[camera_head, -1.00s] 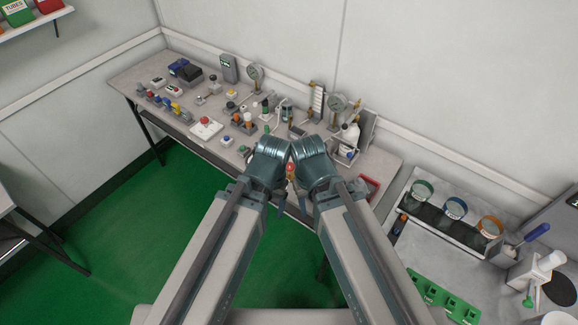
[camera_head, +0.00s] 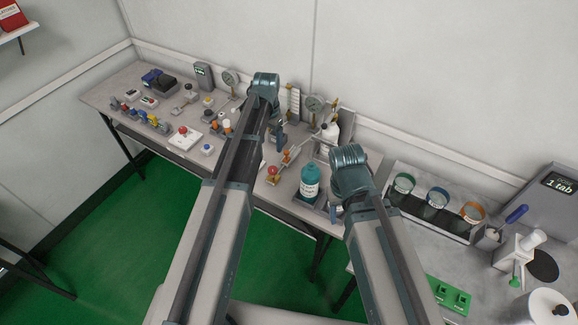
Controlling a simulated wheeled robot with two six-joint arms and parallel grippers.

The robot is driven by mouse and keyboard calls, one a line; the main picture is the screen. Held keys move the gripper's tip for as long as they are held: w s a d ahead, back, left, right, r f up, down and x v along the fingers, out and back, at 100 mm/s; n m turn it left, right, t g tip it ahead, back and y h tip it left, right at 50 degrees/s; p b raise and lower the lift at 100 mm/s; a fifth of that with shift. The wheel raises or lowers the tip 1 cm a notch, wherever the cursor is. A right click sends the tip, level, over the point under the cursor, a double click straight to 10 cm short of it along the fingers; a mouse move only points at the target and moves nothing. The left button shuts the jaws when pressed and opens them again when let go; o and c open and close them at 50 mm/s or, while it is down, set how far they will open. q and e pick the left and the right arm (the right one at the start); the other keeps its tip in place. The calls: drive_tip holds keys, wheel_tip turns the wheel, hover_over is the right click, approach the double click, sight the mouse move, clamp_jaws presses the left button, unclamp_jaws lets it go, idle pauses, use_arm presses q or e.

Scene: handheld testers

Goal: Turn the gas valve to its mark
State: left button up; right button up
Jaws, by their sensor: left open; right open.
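A red-knobbed brass fitting (camera_head: 272,172) stands near the front edge of the bench, between my arms; it may be the gas valve, but I cannot make out a mark. My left arm reaches over the bench toward the wall. My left gripper (camera_head: 280,138) hangs below its wrist, open and apart from the red knob, behind and slightly right of it. My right arm ends at the bench's right end. My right gripper (camera_head: 336,210) is mostly hidden under its wrist, open, beside a teal bottle (camera_head: 311,181).
Round gauges (camera_head: 314,104) and a white bottle (camera_head: 329,133) stand along the back. A red push button (camera_head: 183,131) and several small testers fill the left half. A rack of three coloured-rim cups (camera_head: 437,196) is on the right table. Free room is tight between fittings.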

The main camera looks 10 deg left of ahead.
sight(272, 169)
use_arm(q)
drive_tip(key=shift+w, duration=0.2)
drive_tip(key=shift+f, duration=0.15)
wheel_tip(272, 169, down, 14)
drive_tip(key=b, duration=1.4)
drive_tip(key=shift+r, duration=0.2)
clamp_jaws()
